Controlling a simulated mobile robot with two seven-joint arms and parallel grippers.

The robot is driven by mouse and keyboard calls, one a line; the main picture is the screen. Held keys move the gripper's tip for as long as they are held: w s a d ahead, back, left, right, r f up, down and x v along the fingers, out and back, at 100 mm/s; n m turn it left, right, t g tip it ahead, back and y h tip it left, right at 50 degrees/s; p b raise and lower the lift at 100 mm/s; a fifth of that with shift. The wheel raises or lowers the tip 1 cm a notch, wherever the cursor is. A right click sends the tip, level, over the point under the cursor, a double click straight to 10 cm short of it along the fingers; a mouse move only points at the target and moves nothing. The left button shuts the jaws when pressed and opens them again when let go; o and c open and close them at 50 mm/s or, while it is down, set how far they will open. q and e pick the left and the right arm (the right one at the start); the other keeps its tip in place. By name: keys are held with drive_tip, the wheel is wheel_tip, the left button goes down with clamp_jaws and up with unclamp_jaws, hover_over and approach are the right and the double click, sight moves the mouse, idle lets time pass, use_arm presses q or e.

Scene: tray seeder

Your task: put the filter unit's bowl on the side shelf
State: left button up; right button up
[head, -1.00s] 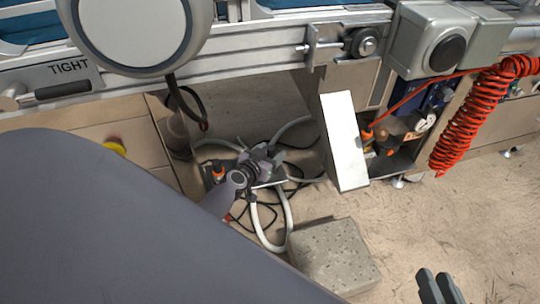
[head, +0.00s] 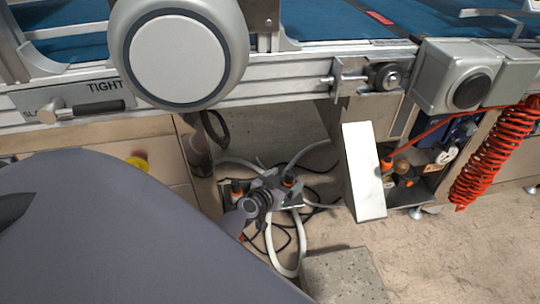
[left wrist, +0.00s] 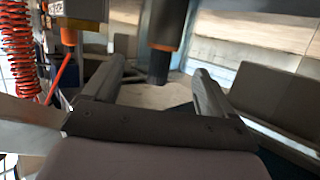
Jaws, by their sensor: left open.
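My left gripper (head: 274,192) is low under the conveyor, among pale hoses. In the left wrist view its two fingers (left wrist: 160,90) are apart with a gap between them. Beyond that gap hangs a dark cylinder with an orange collar (left wrist: 166,42), which looks like part of the filter unit; I cannot tell its bowl apart. Nothing appears gripped. I cannot identify the side shelf with certainty. My right gripper is out of view.
An open cabinet (head: 425,188) with a white panel (head: 364,172) at its left holds small parts. A coiled red hose (head: 492,155) hangs at the right. The conveyor rail (head: 290,88) crosses above. A speckled block (head: 345,277) stands on the floor, with open floor to its right.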

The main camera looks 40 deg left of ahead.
use_arm(q)
drive_tip(key=a+p+v, duration=0.1)
drive_tip(key=p+v, duration=0.1)
drive_tip(key=v, duration=0.6)
drive_tip(key=s+d+r+m+g+h, duration=0.1)
drive_tip(key=s+d+r+h, duration=0.3)
drive_tip(key=d+r, duration=0.3)
drive_tip(key=s+d+r+m+g+h, duration=0.1)
drive_tip(key=s+d+r+h, duration=0.3)
drive_tip(key=d, duration=1.3)
drive_tip(key=s+r+m, duration=0.1)
drive_tip(key=s+r, duration=0.2)
drive_tip(key=shift+s+d+r+m+g, duration=0.25)
drive_tip(key=shift+d+m+g, duration=0.05)
drive_tip(key=shift+g, duration=0.1)
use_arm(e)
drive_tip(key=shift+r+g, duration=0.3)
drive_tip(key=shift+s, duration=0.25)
